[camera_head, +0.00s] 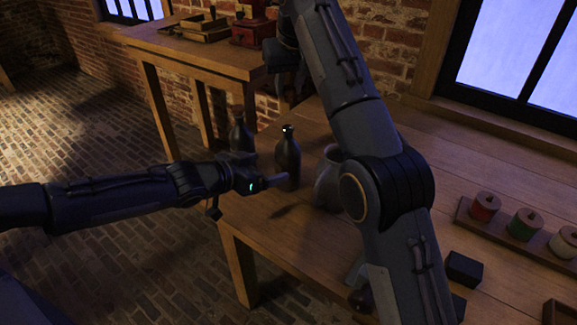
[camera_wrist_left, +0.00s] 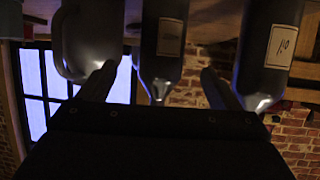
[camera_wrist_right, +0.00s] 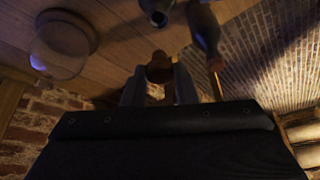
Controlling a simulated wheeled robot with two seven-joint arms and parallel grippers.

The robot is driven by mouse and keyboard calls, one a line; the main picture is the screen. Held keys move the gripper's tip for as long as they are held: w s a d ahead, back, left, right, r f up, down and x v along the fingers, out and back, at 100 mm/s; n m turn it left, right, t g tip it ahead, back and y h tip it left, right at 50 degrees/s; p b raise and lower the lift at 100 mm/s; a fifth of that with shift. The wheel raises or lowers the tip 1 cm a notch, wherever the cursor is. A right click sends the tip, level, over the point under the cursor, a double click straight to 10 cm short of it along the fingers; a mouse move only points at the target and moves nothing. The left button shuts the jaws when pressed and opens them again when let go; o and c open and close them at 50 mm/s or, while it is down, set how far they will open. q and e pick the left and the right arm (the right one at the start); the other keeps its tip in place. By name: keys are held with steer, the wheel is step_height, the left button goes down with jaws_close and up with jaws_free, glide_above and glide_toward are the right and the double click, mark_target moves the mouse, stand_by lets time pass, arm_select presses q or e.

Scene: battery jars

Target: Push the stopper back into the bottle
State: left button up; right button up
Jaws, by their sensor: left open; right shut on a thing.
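The dark bottle (camera_head: 288,160) stands upright near the table's left edge, its mouth showing as a bright spot. In the left wrist view the labelled bottle (camera_wrist_left: 166,45) appears inverted between the parted fingers of my left gripper (camera_wrist_left: 160,85). In the head view the left gripper (camera_head: 276,181) is open beside this bottle's body. My right gripper (camera_wrist_right: 159,88) is shut on the brown stopper (camera_wrist_right: 160,67). The bottle's open mouth (camera_wrist_right: 158,18) shows beyond the stopper, apart from it. In the head view the right gripper is dark and partly hidden behind its arm.
A second dark bottle (camera_head: 240,136) stands behind left, and a grey jar (camera_head: 328,182) stands close on the right. A side table (camera_head: 190,58) stands behind.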

arm_select(q)
steer(key=shift+w+d, duration=0.45)
steer(key=shift+w, duration=0.1)
steer(key=x, duration=0.8)
steer(key=shift+w+f, duration=0.2)
steer(key=shift+w, duration=0.05)
steer(key=shift+c, duration=0.5)
steer(key=c, duration=1.4)
steer(key=shift+o, duration=0.2)
arm_select(e)
glide_above(287, 126)
steer(key=s, duration=0.2)
steer(key=shift+w+d+f, duration=0.15)
steer(key=shift+f, duration=1.1)
steer(key=shift+w+d+f, duration=0.1)
steer(key=shift+f, duration=1.15)
steer(key=shift+f, duration=0.1)
steer(key=shift+f, duration=0.75)
steer(key=shift+f, duration=0.65)
